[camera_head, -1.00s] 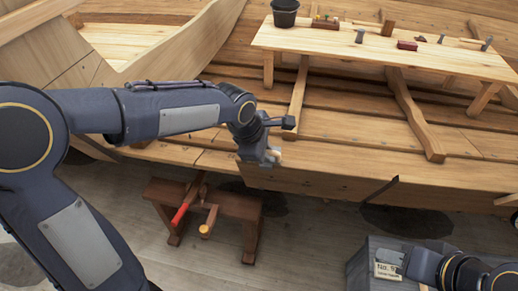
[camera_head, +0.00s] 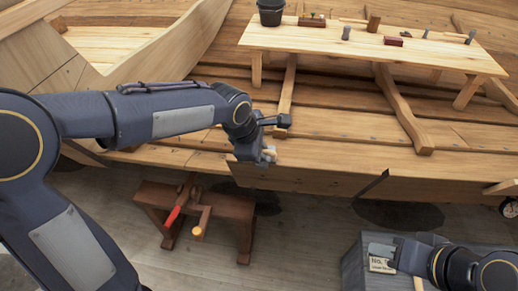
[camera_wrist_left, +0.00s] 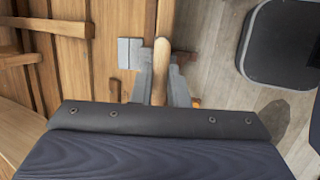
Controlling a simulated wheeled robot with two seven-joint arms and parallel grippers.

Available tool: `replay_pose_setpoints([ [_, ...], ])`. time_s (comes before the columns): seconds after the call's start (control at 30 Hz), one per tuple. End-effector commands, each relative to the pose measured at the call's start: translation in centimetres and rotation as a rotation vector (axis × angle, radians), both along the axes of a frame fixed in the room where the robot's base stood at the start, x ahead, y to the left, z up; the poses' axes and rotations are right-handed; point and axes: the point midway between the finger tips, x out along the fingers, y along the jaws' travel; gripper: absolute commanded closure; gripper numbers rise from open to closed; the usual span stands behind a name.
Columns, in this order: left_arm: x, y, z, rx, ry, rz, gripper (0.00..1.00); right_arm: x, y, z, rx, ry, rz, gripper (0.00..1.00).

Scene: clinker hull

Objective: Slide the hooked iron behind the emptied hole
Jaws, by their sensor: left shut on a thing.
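My left gripper (camera_head: 262,157) is at the upper edge of the hull's near side, in the middle of the head view. In the left wrist view, its fingers (camera_wrist_left: 160,88) are shut on a pale wooden handle (camera_wrist_left: 161,62). Grey metal blocks beside the handle, against the planking, look like the hooked iron's head (camera_wrist_left: 130,53). The hull planking (camera_head: 310,181) lies beside and below the gripper. I cannot make out a hole in it. My right gripper (camera_head: 383,250) is over the grey box at the lower right; its jaw opening is unclear.
A wooden bench (camera_head: 400,57) inside the hull carries a black bucket (camera_head: 271,12) and small tools. A brown sawhorse (camera_head: 230,207) with red-handled and yellow-ended tools stands below the left arm. The grey box (camera_head: 352,268) has a label. Floor between them is clear.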

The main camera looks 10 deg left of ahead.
Motion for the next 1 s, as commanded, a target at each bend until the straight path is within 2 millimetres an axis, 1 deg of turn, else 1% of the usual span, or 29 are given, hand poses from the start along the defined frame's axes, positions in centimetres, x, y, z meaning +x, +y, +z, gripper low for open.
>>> replay_pose_setpoints([
  [0.4,-0.02,0.02,0.27,0.0,-0.002,0.0,1.0,0.0,0.0,-0.1,0.0,0.0,0.0,0.64],
  [0.43,-0.03,0.02,0.28,-0.001,-0.002,0.0,0.83,0.0,0.0,-0.1,0.0,0.0,0.0,0.64],
  [0.6,-0.03,0.02,0.26,0.0,-0.002,0.0,0.61,0.0,0.0,-0.1,0.0,0.0,0.0,0.64],
  [0.87,-0.15,0.1,0.03,0.003,0.005,0.002,0.6,0.0,0.0,-0.1,0.0,0.0,0.0,0.64],
  [1.0,-0.09,0.08,0.9,0.002,0.002,0.001,0.6,0.0,0.0,0.53,0.0,0.0,0.0,0.64],
])
